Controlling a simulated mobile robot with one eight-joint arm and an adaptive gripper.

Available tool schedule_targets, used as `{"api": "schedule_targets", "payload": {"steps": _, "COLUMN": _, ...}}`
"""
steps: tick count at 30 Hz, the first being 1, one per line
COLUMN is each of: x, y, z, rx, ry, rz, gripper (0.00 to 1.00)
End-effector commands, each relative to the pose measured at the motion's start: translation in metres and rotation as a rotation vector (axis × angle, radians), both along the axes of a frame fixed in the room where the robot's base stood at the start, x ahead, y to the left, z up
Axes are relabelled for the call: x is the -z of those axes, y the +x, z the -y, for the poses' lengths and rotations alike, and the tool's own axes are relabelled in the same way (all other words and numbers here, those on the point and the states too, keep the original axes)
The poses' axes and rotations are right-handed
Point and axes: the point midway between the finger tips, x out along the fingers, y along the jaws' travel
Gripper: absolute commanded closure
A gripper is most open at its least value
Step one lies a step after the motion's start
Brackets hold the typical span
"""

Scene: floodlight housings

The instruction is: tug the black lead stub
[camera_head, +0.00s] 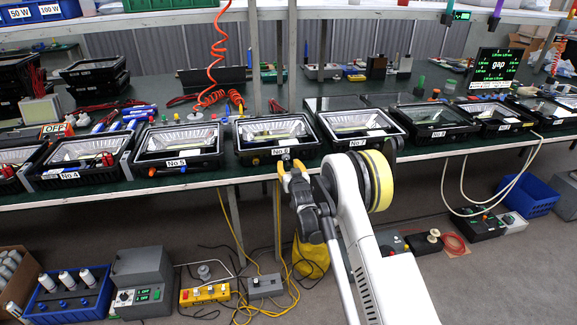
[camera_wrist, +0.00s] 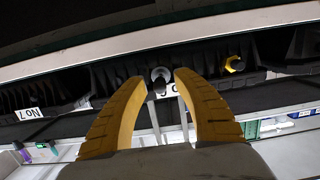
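The No.6 floodlight housing (camera_head: 276,136) stands at the front edge of the green bench. In the wrist view a round grey fitting with a short black lead stub (camera_wrist: 160,86) shows on its front, beside a partly hidden white label. My gripper (camera_head: 291,166) is just in front of this housing. In the wrist view its yellow fingers (camera_wrist: 161,80) are apart, with the stub in the gap between their tips. I cannot tell whether either finger touches it. In the head view the stub is small and mostly hidden by the fingers.
The No.5 (camera_head: 178,146) and No.7 (camera_head: 362,126) housings stand close on either side. A yellow fitting (camera_wrist: 236,64) shows right of the fingers in the wrist view. A yellow cable (camera_head: 278,215) hangs below the bench. A red coiled hose (camera_head: 217,65) hangs behind.

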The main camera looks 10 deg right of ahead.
Motion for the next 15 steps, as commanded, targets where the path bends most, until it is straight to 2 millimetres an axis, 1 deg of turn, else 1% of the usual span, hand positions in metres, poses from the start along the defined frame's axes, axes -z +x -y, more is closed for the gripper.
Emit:
{"api": "schedule_targets", "payload": {"steps": 7, "x": 0.0, "y": 0.0, "z": 0.0, "rx": 0.0, "ry": 0.0, "rz": 0.0, "gripper": 0.65}}
{"api": "schedule_targets", "payload": {"steps": 10, "x": -0.001, "y": -0.004, "z": 0.0, "rx": 0.0, "ry": 0.0, "rz": 0.0, "gripper": 0.65}}
{"api": "schedule_targets", "payload": {"steps": 14, "x": -0.004, "y": -0.021, "z": 0.0, "rx": 0.0, "ry": 0.0, "rz": 0.0, "gripper": 0.65}}
{"api": "schedule_targets", "payload": {"steps": 15, "x": -0.005, "y": -0.03, "z": 0.0, "rx": 0.0, "ry": 0.0, "rz": 0.0, "gripper": 0.65}}
